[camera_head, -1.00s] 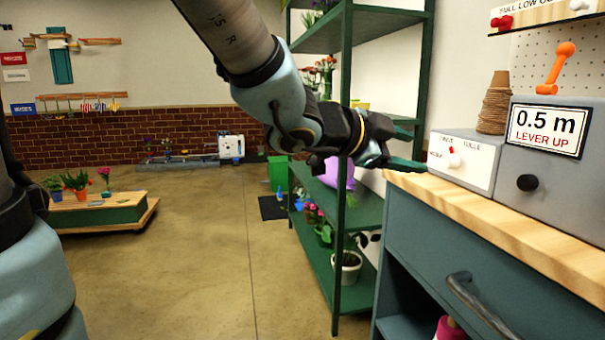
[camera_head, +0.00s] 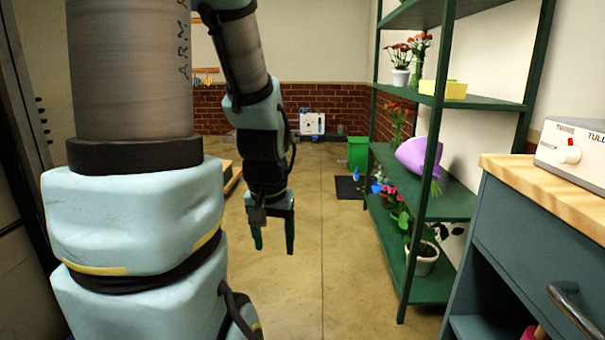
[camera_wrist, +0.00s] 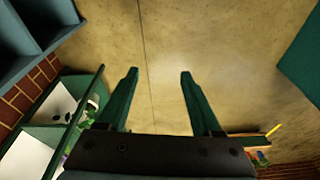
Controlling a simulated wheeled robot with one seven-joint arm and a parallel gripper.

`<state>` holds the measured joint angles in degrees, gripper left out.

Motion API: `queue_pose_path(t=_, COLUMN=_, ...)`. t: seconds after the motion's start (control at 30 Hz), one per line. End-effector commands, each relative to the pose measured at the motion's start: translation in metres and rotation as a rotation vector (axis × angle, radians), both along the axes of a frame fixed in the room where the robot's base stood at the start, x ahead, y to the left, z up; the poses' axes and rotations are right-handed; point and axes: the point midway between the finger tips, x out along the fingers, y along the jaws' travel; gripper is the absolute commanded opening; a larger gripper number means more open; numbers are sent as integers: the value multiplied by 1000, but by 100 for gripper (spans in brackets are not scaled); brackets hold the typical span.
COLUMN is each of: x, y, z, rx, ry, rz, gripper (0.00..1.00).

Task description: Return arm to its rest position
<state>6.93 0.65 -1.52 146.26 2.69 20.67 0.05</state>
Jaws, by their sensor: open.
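My gripper (camera_head: 273,248) hangs pointing down over the open floor, left of the green shelf in the head view. Its two dark green fingers are apart, with nothing between them. In the wrist view the open fingers of my gripper (camera_wrist: 158,75) show against bare concrete floor. My arm is bent, with its upper links filling the left of the head view.
A green shelf (camera_head: 424,205) with potted flowers and a purple-wrapped bouquet (camera_head: 417,158) stands at right. A blue-grey workbench (camera_head: 520,240) with a wooden top is at the near right. A green bin (camera_head: 358,153) stands farther back. The middle floor is clear.

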Motion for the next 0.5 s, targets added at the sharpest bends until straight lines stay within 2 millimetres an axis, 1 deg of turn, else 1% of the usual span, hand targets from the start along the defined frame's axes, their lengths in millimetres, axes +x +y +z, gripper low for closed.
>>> queue_pose_path(t=0.03, x=-16, y=12, z=-8, rx=-16, ry=78, rz=90, gripper=66)
queue_pose_path(t=0.07, x=-21, y=13, z=-1, rx=-23, ry=99, rz=114, gripper=66)
queue_pose_path(t=0.1, x=-18, y=11, z=14, rx=-20, ry=88, rz=99, gripper=66)
queue_pose_path(t=0.27, x=-18, y=10, z=47, rx=-19, ry=84, rz=93, gripper=66)
queue_pose_path(t=0.37, x=-18, y=10, z=71, rx=-19, ry=83, rz=92, gripper=66)
queue_pose_path(t=0.47, x=-17, y=10, z=100, rx=-18, ry=81, rz=91, gripper=66)
queue_pose_path(t=0.5, x=-17, y=10, z=113, rx=-18, ry=81, rz=91, gripper=66)
